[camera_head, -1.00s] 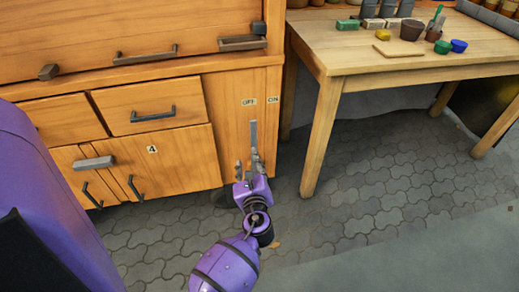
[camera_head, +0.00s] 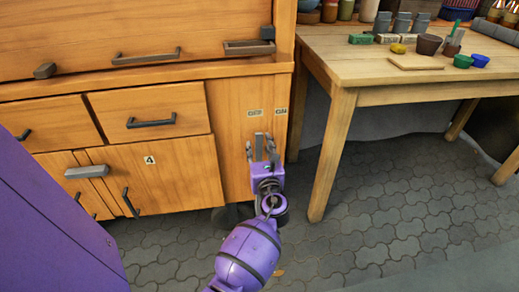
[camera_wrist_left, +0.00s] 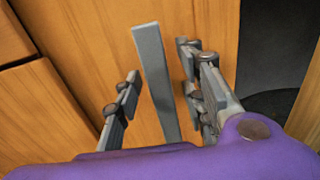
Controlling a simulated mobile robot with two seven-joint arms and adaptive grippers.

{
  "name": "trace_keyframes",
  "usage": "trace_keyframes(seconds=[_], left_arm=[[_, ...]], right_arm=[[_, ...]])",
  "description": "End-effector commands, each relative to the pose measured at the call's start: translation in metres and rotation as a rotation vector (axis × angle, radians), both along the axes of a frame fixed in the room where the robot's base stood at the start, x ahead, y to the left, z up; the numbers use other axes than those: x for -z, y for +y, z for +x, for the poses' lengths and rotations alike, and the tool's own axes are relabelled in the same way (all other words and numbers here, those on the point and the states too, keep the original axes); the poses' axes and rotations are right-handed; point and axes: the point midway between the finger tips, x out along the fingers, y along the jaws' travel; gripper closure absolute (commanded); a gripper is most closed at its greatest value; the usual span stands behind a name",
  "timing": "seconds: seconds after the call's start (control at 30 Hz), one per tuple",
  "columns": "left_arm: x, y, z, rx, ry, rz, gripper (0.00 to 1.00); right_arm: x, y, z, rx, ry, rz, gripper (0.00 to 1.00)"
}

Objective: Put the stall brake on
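The stall brake is a grey lever (camera_head: 259,141) on the wooden stall's lower right panel. It stands nearly upright, with its top below the OFF label (camera_head: 255,113); the ON label (camera_head: 281,110) is to the right. My left gripper (camera_head: 260,150) is open at the lever. In the left wrist view the lever (camera_wrist_left: 154,70) rises between the spread fingers of my left gripper (camera_wrist_left: 165,88), with gaps visible on both sides. The lever's lower end is hidden behind the gripper. My right gripper is out of view.
Left of the lever are a cupboard door (camera_head: 165,172) marked 4 and drawers with dark handles (camera_head: 151,121). A wooden table (camera_head: 400,72) holding pots and blocks stands right, its near leg (camera_head: 333,155) close to my arm. Paved floor (camera_head: 370,235) is open below.

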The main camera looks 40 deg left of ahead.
Motion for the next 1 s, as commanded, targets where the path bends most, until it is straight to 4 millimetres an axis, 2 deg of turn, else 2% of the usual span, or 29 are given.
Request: trace_keyframes(seconds=[0.2, 0.5, 0.8, 1.0], left_arm=[[0.0, 0.0, 0.0, 0.0, 0.0, 0.0, 0.62], [0.0, 0.0, 0.0, 0.0, 0.0, 0.0, 1.0], [0.0, -0.001, 0.001, 0.0, 0.006, 0.004, 1.0], [-0.002, -0.019, 0.024, 0.002, 0.109, 0.094, 1.0]], right_arm=[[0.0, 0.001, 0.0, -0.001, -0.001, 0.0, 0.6], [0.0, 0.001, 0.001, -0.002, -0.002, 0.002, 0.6], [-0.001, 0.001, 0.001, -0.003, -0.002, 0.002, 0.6], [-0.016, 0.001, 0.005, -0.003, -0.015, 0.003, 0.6]])
